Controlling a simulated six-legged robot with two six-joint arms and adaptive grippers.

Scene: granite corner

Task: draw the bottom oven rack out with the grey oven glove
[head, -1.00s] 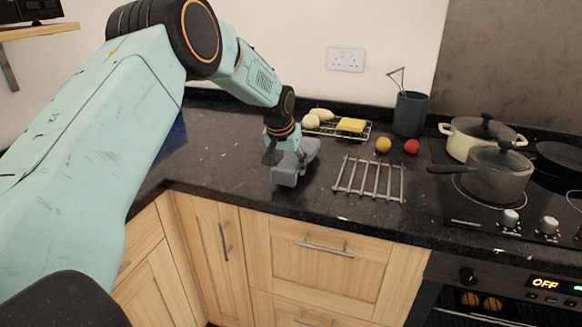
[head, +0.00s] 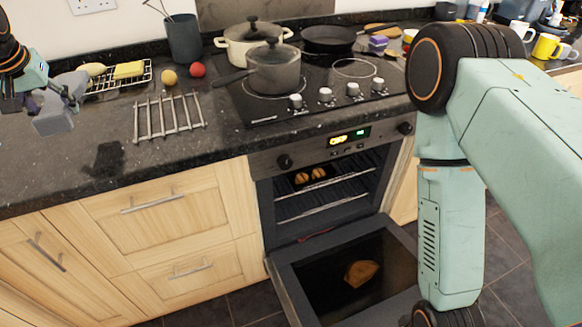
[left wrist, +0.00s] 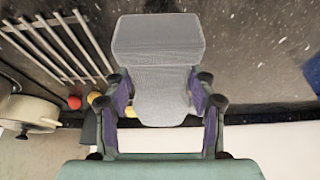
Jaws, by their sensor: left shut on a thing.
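The grey oven glove (head: 57,116) is held in my left gripper (head: 62,90) above the worktop at the left of the head view. A dark shadow lies on the worktop to its lower right. In the left wrist view the glove (left wrist: 158,70) sits between the two fingers, which are shut on it. The oven's door (head: 350,275) hangs open and low. Inside, the bottom rack (head: 325,206) lies below an upper rack, and appears pushed in. My right arm comes in from the right, but its gripper is out of frame.
Bread rolls (head: 310,175) sit high in the oven. A brown piece (head: 361,273) shows on the open door. Pots (head: 272,70) stand on the hob.

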